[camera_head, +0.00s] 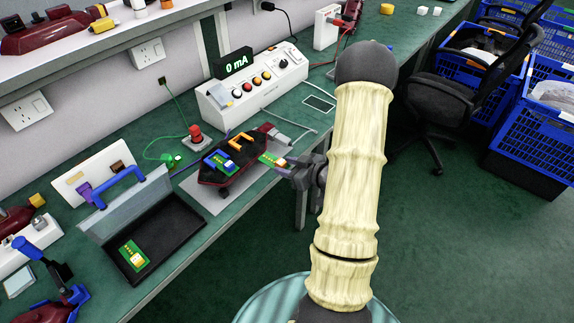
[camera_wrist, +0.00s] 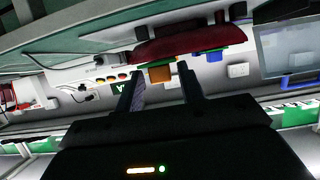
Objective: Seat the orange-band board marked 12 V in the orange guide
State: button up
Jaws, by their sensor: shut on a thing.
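A green board (camera_head: 271,160) with a light block on it is at the tips of my gripper (camera_head: 287,168), at the right end of the dark red lamp housing (camera_head: 213,172). My gripper is shut on this board; its marking is too small to read. The orange guide (camera_head: 241,142) stands on the housing, left of the held board and apart from it. The blue guide (camera_head: 213,160) is further left, with another green board (camera_head: 225,170) at it. In the wrist view my gripper (camera_wrist: 162,72) points at the housing (camera_wrist: 190,46), with the orange guide (camera_wrist: 160,74) between the fingers.
A black tray (camera_head: 178,262) with a blue-handled clear lid (camera_head: 118,205) holds another green board (camera_head: 133,257). A white test box (camera_head: 258,92) reading 0 mA stands behind the housing. A red button (camera_head: 196,134) and cables lie nearby. The bench's front edge is close to my arm.

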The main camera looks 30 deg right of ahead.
jog(key=shift+w+a, duration=0.3)
jog(key=shift+w, duration=0.55)
jog(key=shift+w+a, duration=0.35)
jog(key=shift+w, duration=0.5)
jog(key=shift+w+a, duration=0.3)
jog(key=shift+w, duration=0.55)
jog(key=shift+w, duration=0.15)
jog(key=shift+w+a, duration=0.2)
jog(key=shift+w, duration=0.15)
jog(key=shift+w+a, duration=0.2)
jog(key=shift+w, duration=0.3)
jog(key=shift+w+a, duration=0.1)
jog(key=shift+w, duration=0.25)
jog(key=shift+w, duration=0.2)
jog(key=shift+w+a+f, duration=0.1)
jog(key=shift+w+a, duration=0.15)
jog(key=shift+w, duration=0.35)
jog(key=shift+w+a, duration=0.25)
jog(key=shift+w, duration=0.35)
